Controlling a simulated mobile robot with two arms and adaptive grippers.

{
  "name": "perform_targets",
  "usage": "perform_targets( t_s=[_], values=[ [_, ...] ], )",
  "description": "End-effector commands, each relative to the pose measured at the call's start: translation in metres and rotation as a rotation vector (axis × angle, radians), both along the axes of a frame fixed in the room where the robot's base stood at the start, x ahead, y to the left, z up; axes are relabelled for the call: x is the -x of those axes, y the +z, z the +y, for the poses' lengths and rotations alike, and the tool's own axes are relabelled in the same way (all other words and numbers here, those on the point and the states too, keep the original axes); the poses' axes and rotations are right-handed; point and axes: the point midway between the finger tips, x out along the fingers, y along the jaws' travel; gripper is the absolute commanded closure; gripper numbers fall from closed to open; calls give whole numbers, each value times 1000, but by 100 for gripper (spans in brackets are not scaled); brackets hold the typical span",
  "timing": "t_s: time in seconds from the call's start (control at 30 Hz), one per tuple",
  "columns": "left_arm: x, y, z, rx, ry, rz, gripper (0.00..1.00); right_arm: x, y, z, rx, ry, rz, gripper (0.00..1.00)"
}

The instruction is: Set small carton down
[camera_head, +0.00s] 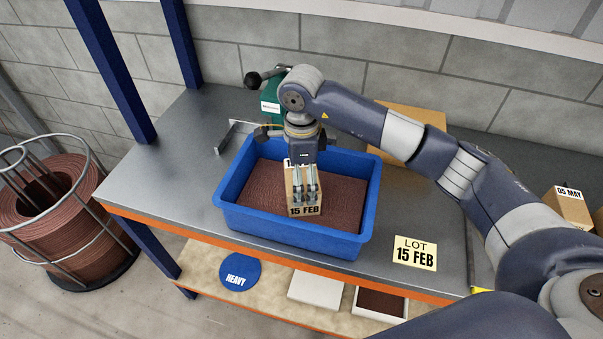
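The small carton (294,203) is light brown, with "15 FEB" on its near face. It is upright in the blue tray (290,232), over the tray's brown filling. My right gripper (304,188) points straight down on the carton, with finger parts in front of its near face; it looks shut on it. The far finger is hidden. I cannot tell whether the carton's underside touches the filling. My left gripper is not in view. A yellow card (415,253) reading "LOT 15 FEB" lies on the bench right of the tray.
The grey bench (185,180) is clear left of the tray. A green device (270,98) and a metal bracket (236,132) stand behind it. A "05 MAY" carton (574,209) is far right. A lower shelf (265,300) holds a blue "HEAVY" disc (240,272). A wire spool (65,215) stands left.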

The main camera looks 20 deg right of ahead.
Motion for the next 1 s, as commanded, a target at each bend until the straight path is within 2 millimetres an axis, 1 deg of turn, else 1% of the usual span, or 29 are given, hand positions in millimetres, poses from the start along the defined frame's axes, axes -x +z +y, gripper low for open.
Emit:
perform_targets(
  t_s=[0.2,0.37,0.4,0.8,0.93,1.0],
  values=[
    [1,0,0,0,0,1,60,-1,1,0,-1,0,-4,48],
    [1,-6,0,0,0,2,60,-1,-4,0,-1,0,-4,48],
    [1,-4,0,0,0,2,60,-1,-3,0,-1,0,-2,0],
    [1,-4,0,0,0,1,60,-1,-3,0,-1,-1,-2,0],
    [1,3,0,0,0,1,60,0,3,0,-1,-1,-1,0],
    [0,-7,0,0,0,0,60,-2,9,0,-3,-1,-8,0]
  ],
)
